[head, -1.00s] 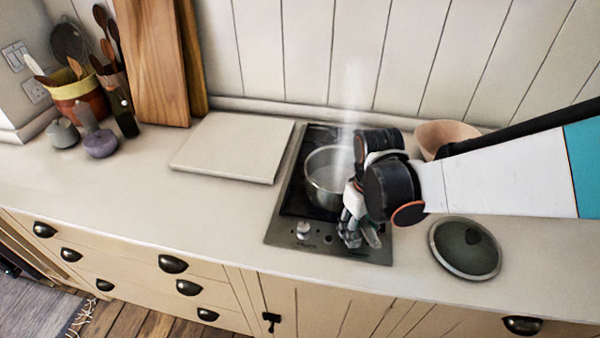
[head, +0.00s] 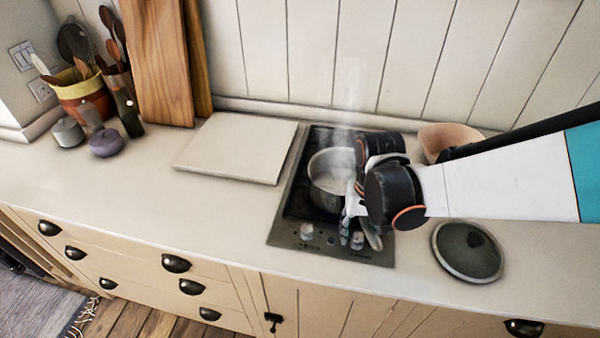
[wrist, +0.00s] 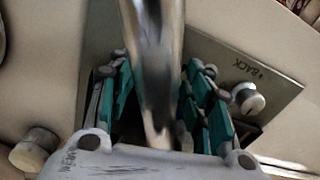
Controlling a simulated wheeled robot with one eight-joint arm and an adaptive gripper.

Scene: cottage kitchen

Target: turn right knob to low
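The right knob (head: 357,240) is a small pale knob on the front strip of the dark hob (head: 283,236). My gripper (head: 359,230) points down at it, with fingers on either side; contact is unclear. In the wrist view my gripper (wrist: 160,105) has its green-padded fingers apart, and a blurred, shiny metal shape (wrist: 152,60) runs between them. I cannot tell what that shape is. A silver knob (wrist: 248,98) beside the word BACK lies outside the fingers to the right. The left knob (head: 307,231) stands clear of my gripper in the head view.
A steaming pot (head: 325,190) stands on the hob just behind my gripper. A glass lid (head: 467,250) lies to the right, with a pinkish bowl (head: 447,138) behind. A pale board (head: 238,147) lies left of the hob. The counter front left is clear.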

